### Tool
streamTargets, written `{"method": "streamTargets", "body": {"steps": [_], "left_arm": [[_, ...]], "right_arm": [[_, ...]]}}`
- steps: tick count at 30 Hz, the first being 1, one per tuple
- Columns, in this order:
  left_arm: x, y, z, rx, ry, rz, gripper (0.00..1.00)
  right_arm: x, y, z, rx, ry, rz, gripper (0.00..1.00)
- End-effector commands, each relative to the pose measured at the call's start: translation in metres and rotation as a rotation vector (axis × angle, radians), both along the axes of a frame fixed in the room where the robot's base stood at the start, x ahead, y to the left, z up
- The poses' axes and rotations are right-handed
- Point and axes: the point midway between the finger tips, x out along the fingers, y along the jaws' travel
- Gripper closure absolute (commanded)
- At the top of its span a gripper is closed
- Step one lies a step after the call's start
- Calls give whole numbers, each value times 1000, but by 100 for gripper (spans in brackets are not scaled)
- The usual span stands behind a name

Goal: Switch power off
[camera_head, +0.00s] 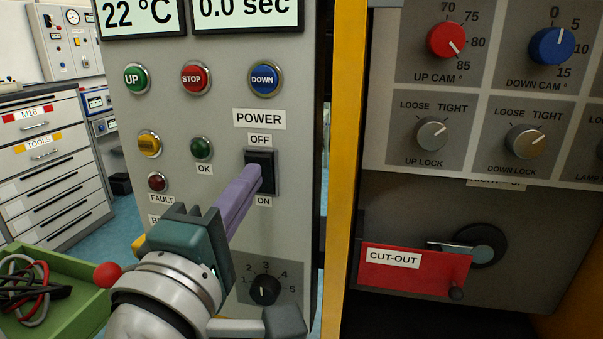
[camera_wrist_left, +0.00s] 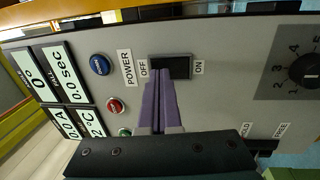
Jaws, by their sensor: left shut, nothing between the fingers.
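The black power switch (camera_head: 262,160) sits on the grey control panel under the POWER label (camera_head: 259,119), with OFF above it and ON below. It also shows in the left wrist view (camera_wrist_left: 176,66). My left gripper (camera_head: 255,176) is shut, its purple fingers together with nothing between them. In the wrist view the fingertips (camera_wrist_left: 158,74) overlap the switch's OFF-side half. The fingers hide part of the switch, and its rocker position is unclear. My right gripper is not in view.
UP (camera_head: 135,78), STOP (camera_head: 196,78) and DOWN (camera_head: 264,79) buttons lie above and left of the switch. A rotary knob (camera_head: 264,290) is below. A yellow post (camera_head: 349,170) and a red CUT-OUT flap (camera_head: 414,269) are to the right. A green tray (camera_head: 75,290) is at left.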

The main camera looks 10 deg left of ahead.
Motion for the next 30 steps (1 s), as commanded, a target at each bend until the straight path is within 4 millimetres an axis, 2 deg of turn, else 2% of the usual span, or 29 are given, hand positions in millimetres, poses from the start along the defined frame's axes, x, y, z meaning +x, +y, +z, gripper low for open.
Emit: {"method": "streamTargets", "body": {"steps": [6, 30], "left_arm": [[12, 0, 2, -1, 0, 1, 100], [16, -3, 7, -1, 1, 0, 100]], "right_arm": [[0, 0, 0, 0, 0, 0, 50], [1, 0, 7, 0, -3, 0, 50]]}}
